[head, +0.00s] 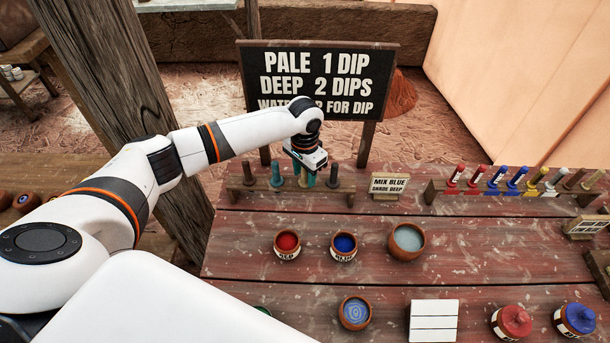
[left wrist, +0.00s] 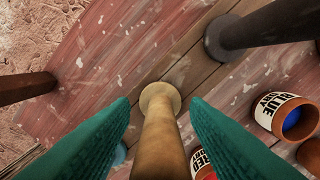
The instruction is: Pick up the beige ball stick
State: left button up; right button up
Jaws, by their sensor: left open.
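The beige ball stick (left wrist: 162,145) stands upright in the left wrist view, with its round end on the wooden rack. In the head view, the small rack (head: 343,193) stands at the back of the table, and the stick is mostly hidden by my wrist. My left gripper (head: 305,176) points down over the rack. Its teal fingers are open, one on each side of the stick, with gaps visible in the left wrist view. My right gripper is not in view.
A teal stick (head: 276,175) and a dark stick (head: 335,174) flank the gripper in the rack. The sign board (head: 318,80) stands close behind. Red (head: 287,244) and blue (head: 344,246) pots and a water bowl (head: 407,241) stand in front.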

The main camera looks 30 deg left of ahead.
pick_arm(q)
jog(key=shift+c, duration=0.6)
grip_shut()
jog(key=shift+r, duration=0.4)
notch_tip(320, 180, up, 9)
jog(key=shift+r+b, duration=0.1)
jog(key=shift+b, duration=0.8)
